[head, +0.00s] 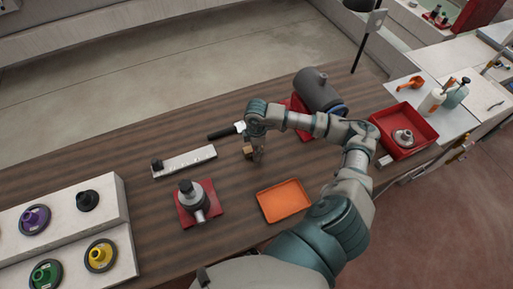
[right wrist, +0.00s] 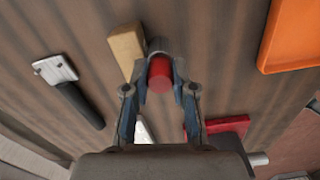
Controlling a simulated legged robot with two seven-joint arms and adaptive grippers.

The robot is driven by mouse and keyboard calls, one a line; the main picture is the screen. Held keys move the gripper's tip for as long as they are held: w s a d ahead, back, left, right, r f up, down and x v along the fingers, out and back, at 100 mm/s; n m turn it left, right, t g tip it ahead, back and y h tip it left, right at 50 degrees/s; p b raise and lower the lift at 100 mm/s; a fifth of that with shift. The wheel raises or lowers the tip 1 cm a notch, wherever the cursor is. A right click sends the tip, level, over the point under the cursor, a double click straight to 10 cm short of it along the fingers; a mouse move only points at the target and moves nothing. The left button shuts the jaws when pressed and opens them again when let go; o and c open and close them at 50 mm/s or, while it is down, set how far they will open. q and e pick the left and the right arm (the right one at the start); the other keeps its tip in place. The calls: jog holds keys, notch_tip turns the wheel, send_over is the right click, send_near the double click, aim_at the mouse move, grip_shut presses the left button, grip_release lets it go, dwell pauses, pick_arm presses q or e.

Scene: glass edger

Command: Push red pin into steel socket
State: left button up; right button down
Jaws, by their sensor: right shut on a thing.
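In the right wrist view, the red pin (right wrist: 160,73) is between the fingertips of my right gripper (right wrist: 160,86), which is shut on it. In the head view, my right gripper (head: 258,159) is low over the table, beside a small wooden block (head: 248,149); the pin cannot be made out there. A grey metal fitting (head: 190,192) with a side spout stands on a red plate, left of and nearer than the gripper. It may be the steel socket; I cannot tell for sure. The gripper is apart from it. My left gripper is not in view.
An orange tray (head: 284,200) lies in front of the gripper. A grey motor (head: 317,90) stands behind, and a red bin (head: 403,129) is at right.

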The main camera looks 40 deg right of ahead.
jog(key=shift+f, duration=0.4)
jog(key=c, duration=0.9)
grip_release()
jog(key=shift+o, duration=0.2)
jog(key=shift+r, duration=0.1)
jog(key=shift+r, duration=0.25)
notch_tip(320, 180, up, 11)
jog(key=shift+r, duration=0.15)
jog(key=shift+w, duration=0.1)
